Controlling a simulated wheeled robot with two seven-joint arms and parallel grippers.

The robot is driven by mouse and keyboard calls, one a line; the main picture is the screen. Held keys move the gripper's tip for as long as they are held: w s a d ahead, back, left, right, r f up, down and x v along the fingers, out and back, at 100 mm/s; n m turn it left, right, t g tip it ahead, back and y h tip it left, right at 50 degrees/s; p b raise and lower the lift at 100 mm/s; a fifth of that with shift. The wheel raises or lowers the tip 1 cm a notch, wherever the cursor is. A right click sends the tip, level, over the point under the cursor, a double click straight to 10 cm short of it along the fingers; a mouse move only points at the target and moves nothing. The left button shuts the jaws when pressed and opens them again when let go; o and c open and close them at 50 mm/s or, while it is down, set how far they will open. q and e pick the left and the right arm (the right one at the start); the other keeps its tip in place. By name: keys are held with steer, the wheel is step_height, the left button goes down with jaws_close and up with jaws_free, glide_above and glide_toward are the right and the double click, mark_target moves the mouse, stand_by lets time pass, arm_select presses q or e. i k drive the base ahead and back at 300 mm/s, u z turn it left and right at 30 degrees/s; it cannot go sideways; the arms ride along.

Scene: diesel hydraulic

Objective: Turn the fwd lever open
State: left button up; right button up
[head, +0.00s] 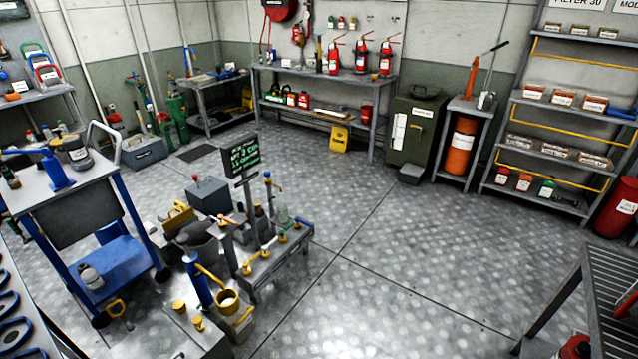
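Neither of my grippers is in view. A low grey bench (268,269) stands left of the middle of the floor. A black sign with green text (241,159) rises from it on a post; the text is too small to read surely. Several yellow fittings (249,270) sit along its front edge. A handle with a red end (228,221) lies near its left end. A yellow lever (209,273) sticks out by a blue cylinder (198,282) in front. I cannot tell which of these is the fwd lever, or its position.
A cart with blue legs (128,268) stands left of the bench. A dark box with a red knob (208,196) is behind the bench. A slatted grey table (612,290) is at the right edge. The floor (420,230) between them is clear.

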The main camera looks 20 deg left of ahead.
mark_target(265, 247)
steer(key=i, duration=2.05)
steer(key=z, duration=1.45)
steer(key=i, duration=1.1)
steer(key=u, duration=2.65)
